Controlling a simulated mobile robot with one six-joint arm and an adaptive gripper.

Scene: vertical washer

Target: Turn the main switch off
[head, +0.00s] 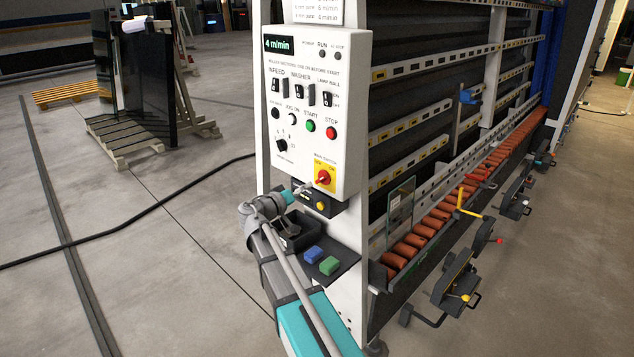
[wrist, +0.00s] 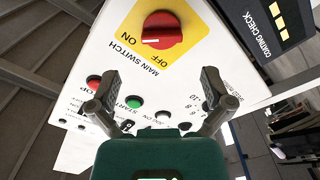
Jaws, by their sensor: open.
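The main switch is a red rotary knob (head: 323,177) on a yellow plate (head: 332,186), low on the white control panel (head: 345,110) in the head view. In the wrist view the knob (wrist: 162,28) is at the top centre, with "ON" at its left and "OFF" below it. A short white mark on the knob lies toward the "ON" side. My gripper (head: 304,188) is close to the panel, left of and slightly below the knob. In the wrist view my gripper (wrist: 160,85) is open and empty, its fingers spread and apart from the knob.
Green START (head: 310,126) and red STOP (head: 332,132) buttons sit above the switch. A shelf with blue and green blocks (head: 329,265) is lower down. The floor at left is mostly open.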

